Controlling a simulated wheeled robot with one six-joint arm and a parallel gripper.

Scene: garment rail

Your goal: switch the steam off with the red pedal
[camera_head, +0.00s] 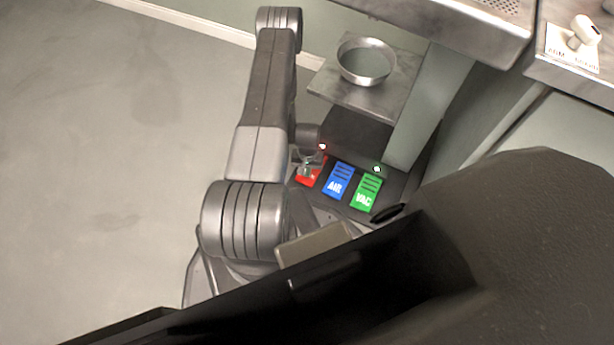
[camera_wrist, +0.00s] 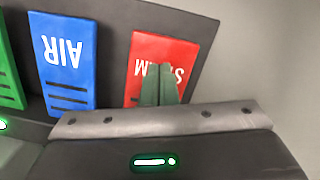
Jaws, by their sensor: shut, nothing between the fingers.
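The red STEAM pedal (camera_head: 303,181) is at the left end of a row of pedals on a dark base. In the wrist view the red pedal (camera_wrist: 170,45) appears upside down at the right of the row, with its lettering partly hidden. My gripper (camera_head: 309,170) is over it, at the end of my downward-reaching arm. Its green fingertips (camera_wrist: 160,85) are together, empty, and overlap the lettered part of the pedal. I cannot tell whether they touch it or whether it is pressed.
The blue AIR pedal (camera_head: 338,181) is close beside the red one, with the green VAC pedal (camera_head: 366,192) beyond it. A small green lamp (camera_head: 377,168) is lit behind VAC. A metal bowl (camera_head: 366,64) stands on a shelf (camera_head: 395,102) above. Open floor (camera_head: 110,150) lies left.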

